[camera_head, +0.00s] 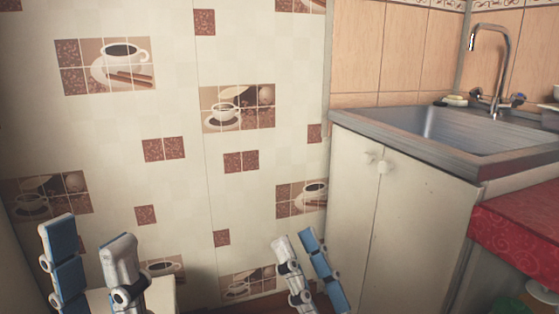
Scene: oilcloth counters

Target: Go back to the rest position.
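My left gripper (89,229) shows at the lower left, with a blue finger and a pale grey finger standing apart. It is open and nothing is between the fingers. My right gripper (294,238) shows at the bottom centre, its pale finger and blue finger tilted up to the left. A gap shows between them and it holds nothing. Both grippers are in front of the tiled wall (180,210). The arms behind them are mostly out of view below.
A white sink cabinet (415,210) stands right of my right gripper, with a metal sink (450,125) and tap (496,75) on top. A red-covered counter (520,225) is at the right edge. A pale block-like surface (162,292) is by my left gripper.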

